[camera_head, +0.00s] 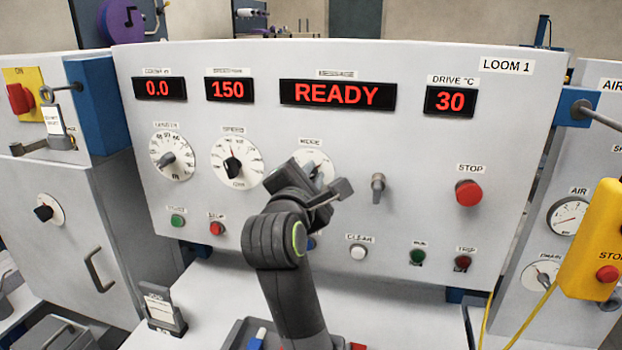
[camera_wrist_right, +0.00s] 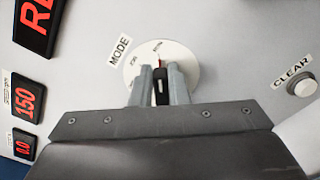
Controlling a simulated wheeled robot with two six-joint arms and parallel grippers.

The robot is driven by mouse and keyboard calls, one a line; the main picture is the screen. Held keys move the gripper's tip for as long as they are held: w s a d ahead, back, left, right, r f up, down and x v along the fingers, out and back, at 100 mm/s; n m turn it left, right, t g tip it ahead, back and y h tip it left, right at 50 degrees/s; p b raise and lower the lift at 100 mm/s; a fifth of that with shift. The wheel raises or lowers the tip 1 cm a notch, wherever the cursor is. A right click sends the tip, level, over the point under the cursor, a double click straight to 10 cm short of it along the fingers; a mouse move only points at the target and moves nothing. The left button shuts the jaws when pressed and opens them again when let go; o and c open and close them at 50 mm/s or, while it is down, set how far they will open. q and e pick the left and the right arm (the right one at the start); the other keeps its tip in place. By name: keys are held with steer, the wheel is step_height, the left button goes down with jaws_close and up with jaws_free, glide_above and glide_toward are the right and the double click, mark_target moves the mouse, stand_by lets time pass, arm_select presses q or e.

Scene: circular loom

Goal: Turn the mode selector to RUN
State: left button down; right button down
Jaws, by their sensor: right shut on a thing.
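The mode selector is a dark knob (camera_wrist_right: 162,82) on a round white dial, under the MODE label on the loom's panel. The dial (camera_head: 320,160) is partly hidden by my right gripper (camera_head: 318,178) in the head view. In the right wrist view my right gripper (camera_wrist_right: 163,84) has its two fingers shut on the knob, one on each side. Some dial lettering shows beyond the fingers, too small to read surely. My left gripper is not in view.
The message display (camera_head: 338,95) reads READY. A grey key-like switch (camera_head: 378,187) and a red STOP button (camera_head: 468,193) are right of the dial. The speed dial (camera_head: 237,161) is to its left. A white CLEAR button (camera_head: 358,253) sits below.

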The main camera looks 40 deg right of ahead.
stand_by(0.3)
steer(key=c, duration=1.4)
jaws_free()
